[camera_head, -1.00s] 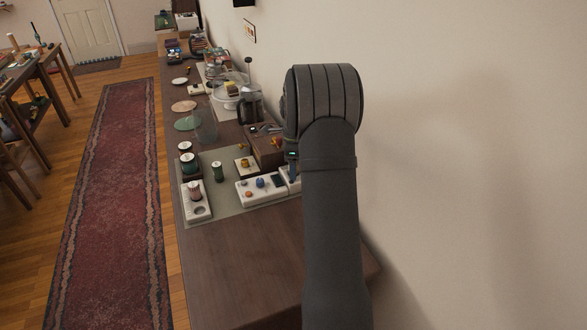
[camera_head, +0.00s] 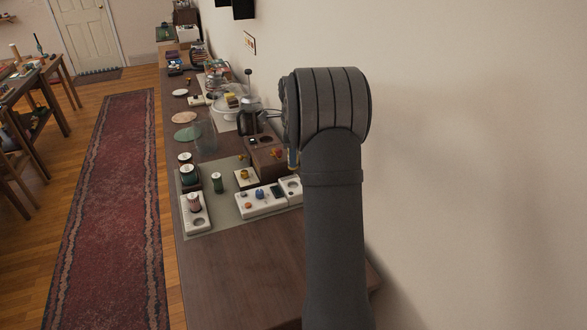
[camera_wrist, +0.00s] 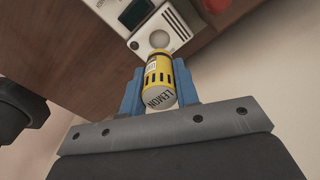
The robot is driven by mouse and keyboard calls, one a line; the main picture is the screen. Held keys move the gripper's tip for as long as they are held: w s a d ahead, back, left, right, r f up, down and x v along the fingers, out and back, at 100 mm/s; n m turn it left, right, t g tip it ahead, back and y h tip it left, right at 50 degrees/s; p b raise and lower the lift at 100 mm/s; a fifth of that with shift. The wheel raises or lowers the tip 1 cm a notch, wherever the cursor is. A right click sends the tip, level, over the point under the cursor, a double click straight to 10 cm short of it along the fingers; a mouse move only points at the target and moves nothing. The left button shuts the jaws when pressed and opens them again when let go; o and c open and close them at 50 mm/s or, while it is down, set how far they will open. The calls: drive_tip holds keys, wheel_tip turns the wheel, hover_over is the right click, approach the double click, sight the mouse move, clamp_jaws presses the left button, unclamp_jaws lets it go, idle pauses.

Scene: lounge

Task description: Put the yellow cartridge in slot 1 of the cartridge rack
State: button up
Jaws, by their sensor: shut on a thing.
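The yellow cartridge (camera_wrist: 159,78), with a black-and-white band and a pale end marked LEMON, is between the blue fingers of my gripper (camera_wrist: 159,72) in the wrist view. The gripper is shut on it and holds it clear of the counter. In the head view my arm hides most of the gripper; only a bit of blue finger (camera_head: 293,159) shows. A white block with a round recess (camera_head: 291,187) stands just below it and also shows in the wrist view (camera_wrist: 164,31). I cannot tell which holder is the cartridge rack, nor read slot numbers.
A white block (camera_head: 250,208) with small coloured pieces adjoins the recessed block. A brown block (camera_head: 263,150) with round openings stands behind. The wall is close right; the front counter (camera_head: 245,265) is clear.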

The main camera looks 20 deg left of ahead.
drive_tip(key=s+a+f+n, duration=0.1)
drive_tip(key=s+a+n, duration=0.1)
drive_tip(key=s+a, duration=0.5)
drive_tip(key=s+a+f+n, duration=0.1)
drive_tip(key=s+a+n, duration=0.15)
drive_tip(key=a, duration=0.95)
drive_tip(key=s+a+f+n, duration=0.1)
drive_tip(key=s+a+n, duration=0.1)
drive_tip(key=s+a, duration=0.55)
drive_tip(key=shift+m, duration=0.25)
drive_tip(key=shift+w+a+f, duration=0.25)
drive_tip(key=shift+a+f, duration=0.05)
drive_tip(key=shift+f, duration=0.65)
drive_tip(key=shift+w+a+f, duration=0.25)
drive_tip(key=shift+a+f, duration=0.05)
drive_tip(key=shift+f, duration=0.6)
drive_tip(key=shift+w+a+f, duration=0.25)
drive_tip(key=shift+a+f, duration=0.05)
drive_tip(key=shift+f, duration=0.65)
drive_tip(key=shift+f, duration=1)
drive_tip(key=o, duration=1)
drive_tip(key=shift+o, duration=0.2)
wheel_tip(320, 180, up, 8)
drive_tip(key=shift+f, duration=0.25)
